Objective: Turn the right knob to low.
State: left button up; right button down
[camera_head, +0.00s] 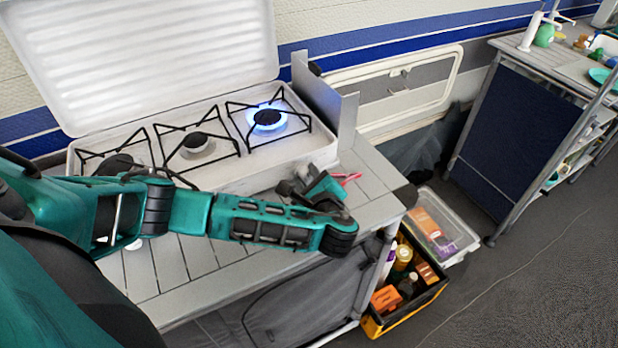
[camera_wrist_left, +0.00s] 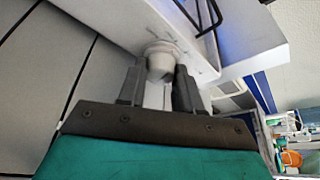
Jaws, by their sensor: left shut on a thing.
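The white camping stove (camera_head: 232,170) stands on the counter with its lid open. A blue flame burns at its right burner (camera_head: 268,118); the middle burner (camera_head: 195,143) and left burner show no flame. The right knob (camera_wrist_left: 160,60) is a pale round knob on the stove's front, seen in the left wrist view. My left gripper (camera_head: 293,187) is at the stove's front right in the head view. In the left wrist view its two dark fingers (camera_wrist_left: 158,85) stand on either side of the knob, shut on it. My right gripper is not in view.
A grey upright panel (camera_head: 340,112) stands at the stove's right end. A pink item (camera_head: 350,178) lies on the slatted counter (camera_head: 180,265) near the gripper. A filled crate (camera_head: 408,322) and a clear bin (camera_head: 458,243) sit on the floor at right.

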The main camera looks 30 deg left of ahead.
pick_arm(q)
jog(key=shift+a, duration=0.1)
jog(key=o, duration=1)
jog(key=v, duration=1.1)
jog(key=shift+s+d, duration=0.1)
jog(key=shift+d, duration=0.15)
jog(key=shift+s+d+r, duration=0.3)
jog(key=shift+s+d, duration=0.15)
